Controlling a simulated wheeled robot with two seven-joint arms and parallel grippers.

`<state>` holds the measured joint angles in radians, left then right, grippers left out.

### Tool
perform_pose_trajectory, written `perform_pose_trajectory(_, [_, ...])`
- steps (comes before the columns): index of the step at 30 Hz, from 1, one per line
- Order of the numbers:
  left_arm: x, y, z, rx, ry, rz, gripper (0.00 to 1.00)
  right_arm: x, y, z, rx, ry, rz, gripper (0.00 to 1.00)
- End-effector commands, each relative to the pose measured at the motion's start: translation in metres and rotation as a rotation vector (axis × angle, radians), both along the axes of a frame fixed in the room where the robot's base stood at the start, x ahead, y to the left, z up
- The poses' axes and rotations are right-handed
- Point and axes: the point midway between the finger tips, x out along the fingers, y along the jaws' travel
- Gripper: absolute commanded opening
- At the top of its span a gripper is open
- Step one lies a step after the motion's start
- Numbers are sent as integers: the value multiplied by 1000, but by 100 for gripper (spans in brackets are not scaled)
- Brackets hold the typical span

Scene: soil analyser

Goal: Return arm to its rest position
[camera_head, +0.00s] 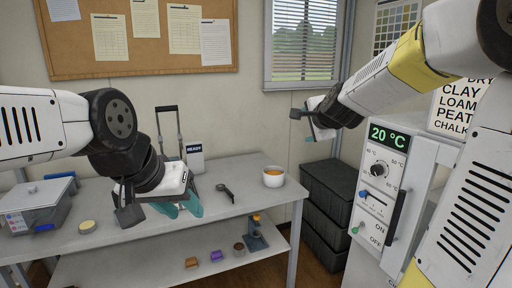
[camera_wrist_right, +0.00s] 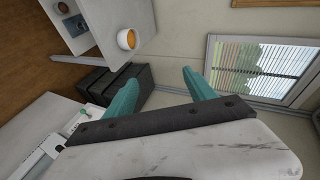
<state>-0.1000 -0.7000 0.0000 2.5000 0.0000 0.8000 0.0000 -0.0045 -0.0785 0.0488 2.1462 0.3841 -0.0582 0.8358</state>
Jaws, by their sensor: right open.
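My right arm comes in from the right and is raised in the air in front of the window and wall. Its gripper (camera_head: 312,122) is turned partly away in the head view. In the right wrist view the right gripper (camera_wrist_right: 160,88) has its two teal fingers spread apart with nothing between them. My left gripper (camera_head: 180,207) hangs over the front part of the table, and its teal fingers look apart and empty. The soil analyser (camera_head: 373,195) stands at the right, partly hidden by my right arm, its display reading 20 °C.
A white bowl (camera_head: 273,177) with orange contents and a dark tool (camera_head: 225,191) lie on the grey table (camera_head: 240,204). Dark stacked crates (camera_head: 328,190) stand between table and analyser. Air around the right gripper looks clear.

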Motion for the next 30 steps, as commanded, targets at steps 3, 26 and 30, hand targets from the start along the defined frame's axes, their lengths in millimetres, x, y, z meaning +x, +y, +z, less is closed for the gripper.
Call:
perform_pose_trajectory(3, [0, 0, 0, 0, 0, 0, 40, -80, 20, -5, -266, 81, 249, 64])
perform_pose_trajectory(26, [0, 0, 0, 0, 0, 0, 40, -303, 13, -82, -943, 311, 950, 64])
perform_pose_trajectory(30, [0, 0, 0, 0, 0, 0, 40, -303, 13, -82, -941, 311, 949, 64])
